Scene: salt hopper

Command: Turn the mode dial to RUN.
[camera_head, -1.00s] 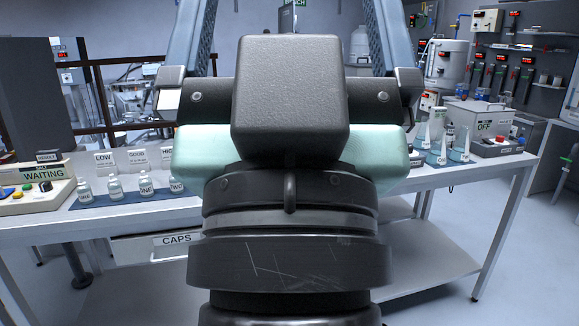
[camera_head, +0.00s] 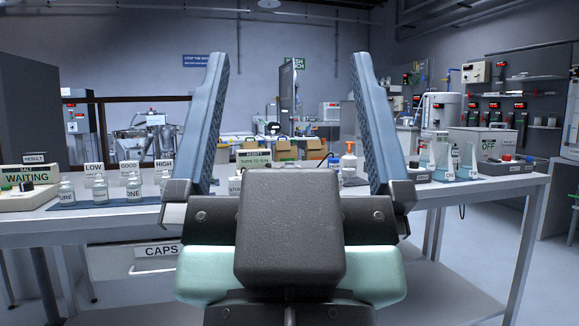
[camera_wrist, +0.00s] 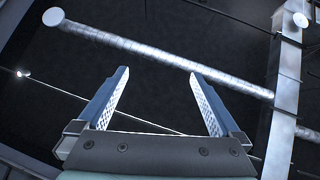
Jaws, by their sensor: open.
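My gripper (camera_head: 290,62) is open and empty, fingers pointing up, in the middle of the head view. In the wrist view the open fingers (camera_wrist: 158,74) have only ceiling behind them. A small sign (camera_head: 254,159) that appears to read TURN TO RUN stands on the bench, seen between the fingers. A label beginning STO (camera_head: 235,187) shows below it, partly hidden by my gripper. I cannot make out the mode dial; my gripper covers that part of the bench.
The bench (camera_head: 95,228) spans the view. On its left are a WAITING box (camera_head: 27,175) and several small bottles (camera_head: 100,190). A pump bottle (camera_head: 348,163) stands behind my right finger. On the right are flasks (camera_head: 444,155) and a box marked OFF (camera_head: 484,146).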

